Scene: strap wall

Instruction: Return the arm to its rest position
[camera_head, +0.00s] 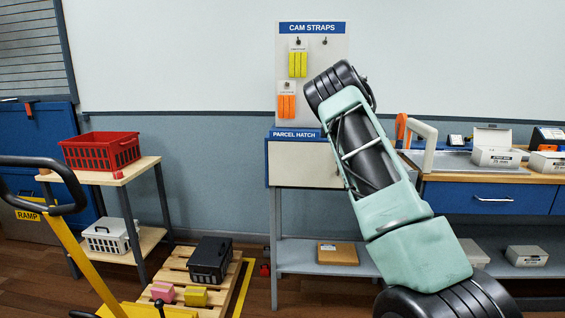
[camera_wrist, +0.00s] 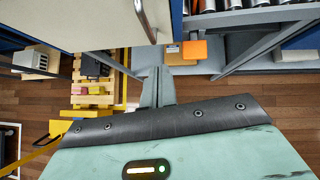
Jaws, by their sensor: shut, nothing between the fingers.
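My arm rises from the lower right of the head view and leans up and left, in front of the parcel hatch (camera_head: 290,162) and the bench. Its mint-green links and black ringed joint show; my gripper's fingers are hidden there. In the wrist view, my gripper (camera_wrist: 157,72) shows as grey fingers beyond the black edge of the mint-green housing. It is shut and empty, apart from anything I can see.
The cam straps board (camera_head: 312,60) hangs above the hatch with yellow straps (camera_head: 298,64) and orange straps (camera_head: 287,105). A hatch handle (camera_wrist: 147,22) is near my gripper in the wrist view. A bench (camera_head: 485,195) is right; a red crate (camera_head: 100,150) and pallet (camera_head: 178,285) are left.

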